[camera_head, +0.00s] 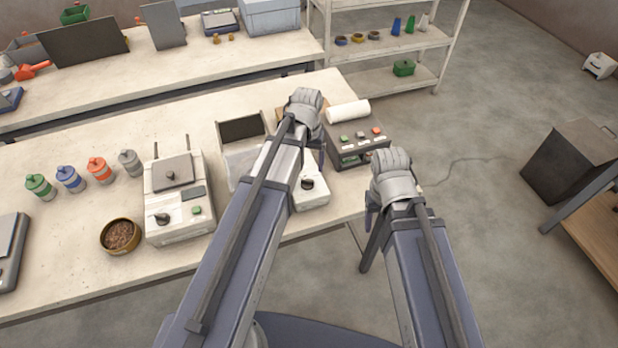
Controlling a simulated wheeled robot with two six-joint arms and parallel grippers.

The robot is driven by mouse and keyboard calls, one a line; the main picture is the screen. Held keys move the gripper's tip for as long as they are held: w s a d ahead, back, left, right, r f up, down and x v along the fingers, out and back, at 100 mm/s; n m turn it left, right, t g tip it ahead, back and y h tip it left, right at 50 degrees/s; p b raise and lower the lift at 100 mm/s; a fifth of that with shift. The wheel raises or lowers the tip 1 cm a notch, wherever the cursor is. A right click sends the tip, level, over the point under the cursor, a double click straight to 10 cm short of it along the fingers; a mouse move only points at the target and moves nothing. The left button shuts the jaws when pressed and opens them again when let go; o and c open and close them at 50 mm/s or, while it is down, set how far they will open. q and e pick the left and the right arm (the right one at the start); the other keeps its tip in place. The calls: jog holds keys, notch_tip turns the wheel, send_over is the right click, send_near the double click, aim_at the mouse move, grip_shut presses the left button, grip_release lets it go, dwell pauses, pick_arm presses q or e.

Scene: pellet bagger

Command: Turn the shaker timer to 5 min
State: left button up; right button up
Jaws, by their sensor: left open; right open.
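A pale boxy machine (178,222) with two upright rods and a grey top plate stands on the front bench; it looks like the shaker. Its black dial (161,218) is on the front panel, left of a green button (196,210). The dial's setting is too small to read. My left gripper (320,152) is open beyond the shaker, to its right, by a second white unit with a black knob (307,184). My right gripper (373,232) is open past the bench's right edge. Both grippers are largely hidden by their arms and apart from the shaker.
A brown bowl of pellets (120,236) sits close left of the shaker. Several lidded jars (70,178) stand behind the bowl. A dark control box (352,143) with coloured buttons and a white roll (348,112) are at the bench's right end.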

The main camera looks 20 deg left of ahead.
aim_at(308, 180)
pick_arm(q)
notch_tip(308, 180, down, 7)
jog(key=b, duration=0.6)
jog(key=shift+b, duration=0.3)
grip_shut()
